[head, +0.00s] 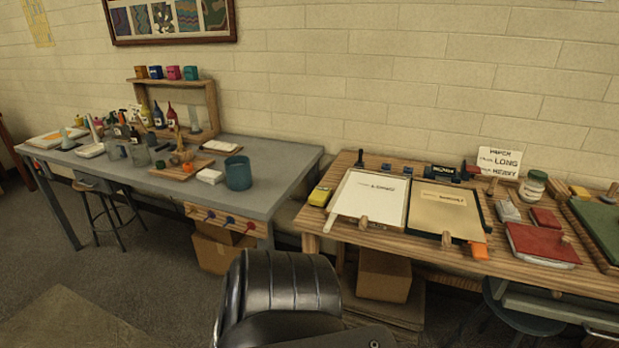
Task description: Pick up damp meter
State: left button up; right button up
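A small yellow-green hand-held device (320,195), which looks like the damp meter, lies at the left end of the wooden table (312,222). It is just left of a white-filled tray (347,194) and close to the table's left edge. Its markings are too small to read. An orange object (479,250) sits at the table's front edge, and I cannot tell what it is. Neither of my grippers is in view.
A second tray (430,208) with a tan sheet stands beside the first. A dark red block (541,245), a jar (533,188) and a sign (499,160) are further right. A grey table (290,163) with bottles and a blue-grey pot (238,173) stands left. Boxes (384,275) are underneath.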

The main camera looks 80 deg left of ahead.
aim_at(319, 199)
jog(key=u, duration=0.7)
jog(key=i, duration=0.7)
jog(key=u, duration=1.15)
jog(key=i, duration=0.2)
jog(key=u, duration=0.05)
